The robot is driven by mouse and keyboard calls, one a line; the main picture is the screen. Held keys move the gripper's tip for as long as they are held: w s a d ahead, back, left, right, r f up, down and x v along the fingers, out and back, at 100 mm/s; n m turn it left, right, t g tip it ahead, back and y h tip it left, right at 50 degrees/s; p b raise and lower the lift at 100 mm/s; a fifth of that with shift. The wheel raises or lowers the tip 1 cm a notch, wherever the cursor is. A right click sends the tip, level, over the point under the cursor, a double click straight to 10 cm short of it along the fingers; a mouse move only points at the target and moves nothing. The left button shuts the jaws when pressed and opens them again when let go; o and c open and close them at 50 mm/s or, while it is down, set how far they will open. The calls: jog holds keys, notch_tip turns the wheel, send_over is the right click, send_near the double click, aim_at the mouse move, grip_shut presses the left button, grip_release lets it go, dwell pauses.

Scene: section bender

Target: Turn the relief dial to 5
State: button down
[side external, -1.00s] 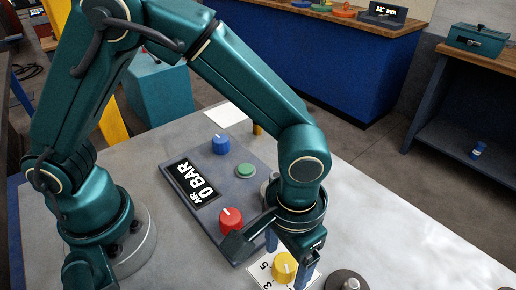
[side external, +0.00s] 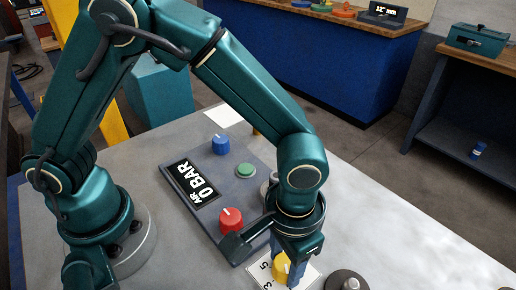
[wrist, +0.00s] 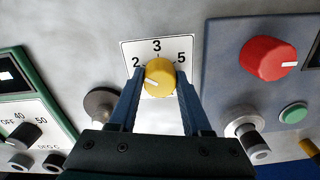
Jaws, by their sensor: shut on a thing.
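The relief dial appears to be the yellow knob (side external: 280,265) on a white number plate (side external: 261,270) at the front of the bench. In the wrist view the yellow knob (wrist: 159,75) sits on the plate (wrist: 130,47), with 2 at left, 3 at top and 5 at right. My gripper (wrist: 160,95) is shut on the knob, one finger on each side. It also shows in the side view (side external: 285,262), pointing down. The lower plate is partly hidden.
A blue-grey panel (side external: 247,200) beside the plate carries a red knob (side external: 231,219), a blue knob (side external: 220,144), a green button (side external: 244,171) and a display reading "AIR 0 BAR" (side external: 193,184). A dark round knob (side external: 346,281) stands close on the right.

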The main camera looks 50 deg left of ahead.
jog(key=m, duration=0.5)
jog(key=shift+m, duration=0.4)
jog(key=m, duration=1.1)
jog(key=shift+m, duration=0.4)
jog(key=m, duration=0.5)
jog(key=shift+m, duration=0.3)
jog(key=shift+c, duration=1.8)
grip_release()
jog(key=shift+r, duration=0.1)
